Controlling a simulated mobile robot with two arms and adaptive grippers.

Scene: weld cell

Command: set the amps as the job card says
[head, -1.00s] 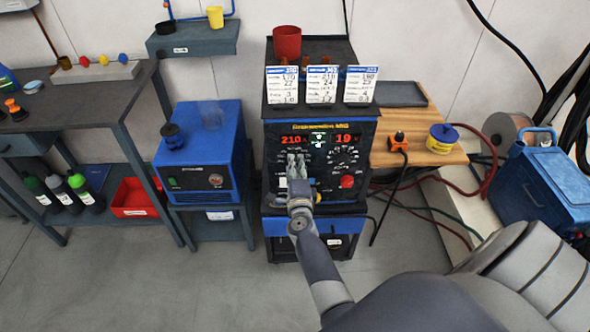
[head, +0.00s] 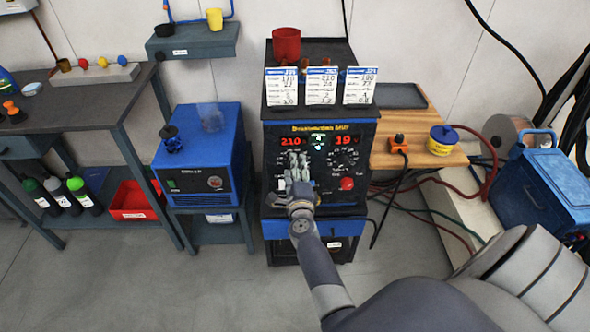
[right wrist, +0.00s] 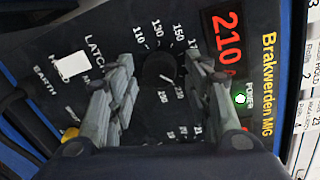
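The welder (head: 319,128), a black and blue box marked Brakwerden MIG, faces me. Its red left display (head: 290,142) reads 210, also in the right wrist view (right wrist: 228,38); the right display (head: 345,140) reads 19. The black amps knob (right wrist: 158,72) sits in a dial ring of numbers. My right gripper (head: 298,160) is at the panel; in the right wrist view its fingers (right wrist: 160,66) are apart, one on each side of the knob, with no clear contact. Three job cards (head: 283,88), (head: 322,87), (head: 360,87) stand on the welder, their small print hard to read. My left gripper is out of view.
A second dial (head: 345,160) and a red button (head: 347,184) sit right of my gripper. A white LATCH switch (right wrist: 72,64) is beside the amps dial. A blue machine (head: 200,155) stands left, a wooden side table (head: 420,150) right. The floor in front is clear.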

